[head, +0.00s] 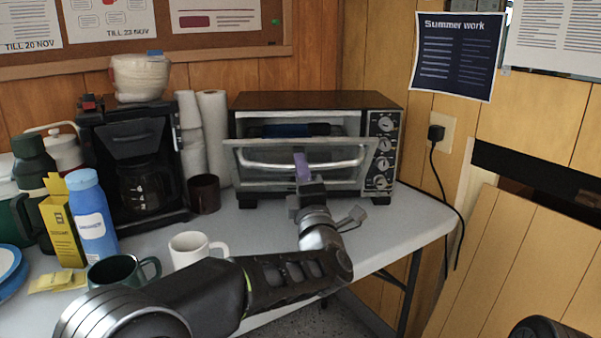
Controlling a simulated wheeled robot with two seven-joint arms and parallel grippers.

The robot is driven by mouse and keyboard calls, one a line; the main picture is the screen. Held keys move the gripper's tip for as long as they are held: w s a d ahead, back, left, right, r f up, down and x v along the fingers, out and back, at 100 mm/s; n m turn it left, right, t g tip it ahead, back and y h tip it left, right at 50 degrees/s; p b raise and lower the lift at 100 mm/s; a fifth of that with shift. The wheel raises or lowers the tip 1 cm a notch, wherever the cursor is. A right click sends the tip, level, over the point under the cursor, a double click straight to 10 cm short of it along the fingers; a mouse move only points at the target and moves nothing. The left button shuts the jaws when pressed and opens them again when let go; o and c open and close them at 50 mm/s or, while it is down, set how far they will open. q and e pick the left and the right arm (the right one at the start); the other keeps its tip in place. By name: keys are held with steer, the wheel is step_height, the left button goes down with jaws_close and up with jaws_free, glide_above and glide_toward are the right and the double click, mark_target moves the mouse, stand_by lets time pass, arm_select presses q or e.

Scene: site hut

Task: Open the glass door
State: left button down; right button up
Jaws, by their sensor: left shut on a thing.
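The toaster oven (390,125) stands at the back of the table. Its glass door (240,160) is tilted partly down and outward, and an opening shows above its top edge. The door's pale bar handle (345,164) runs across its front. My left gripper (302,168) is at the middle of this handle and shut on it; its fingertips hide a short piece of the bar. The oven's inside is dim, with something dark blue (285,130) in it. My right gripper does not show.
A coffee maker (130,150), paper rolls, and a brown cup (204,194) stand left of the oven. A white mug (192,248), green mug (112,271) and blue bottle (92,215) are nearer. A power cord (440,190) hangs at right. The table (400,220) is clear right of my arm.

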arm_select(q)
steer(key=shift+f, duration=0.15)
steer(key=c, duration=1.4)
jaws_free()
